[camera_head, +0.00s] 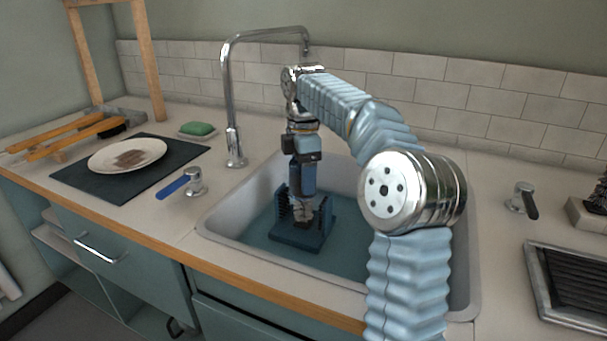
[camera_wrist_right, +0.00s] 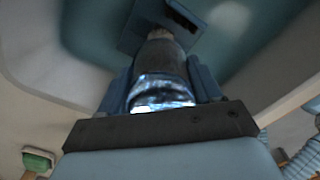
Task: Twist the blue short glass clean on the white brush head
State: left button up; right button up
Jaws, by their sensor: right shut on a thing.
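My right gripper (camera_head: 303,205) points down into the sink over a dark blue brush base (camera_head: 298,239). In the right wrist view its two blue fingers (camera_wrist_right: 160,88) are shut on a short glass (camera_wrist_right: 161,95), bright at the near end and darker grey toward the far end. The glass is between the fingers, its far end close to the brush base (camera_wrist_right: 130,38). Dark bristles (camera_head: 284,203) stand beside the gripper. My left gripper is out of view.
The sink (camera_head: 232,215) has a tall chrome tap (camera_head: 229,100) behind it. A plate (camera_head: 127,154) on a dark mat, a green sponge (camera_head: 197,129) and a blue-handled valve (camera_head: 175,187) are left. A dark ridged tray (camera_head: 572,280) is right.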

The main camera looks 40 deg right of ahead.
jog(key=shift+c, duration=1.2)
jog(key=shift+f, duration=0.5)
jog(key=n, duration=0.1)
jog(key=n+p, duration=0.1)
jog(key=n, duration=0.2)
jog(key=shift+d+f, duration=0.1)
jog(key=shift+f, duration=0.15)
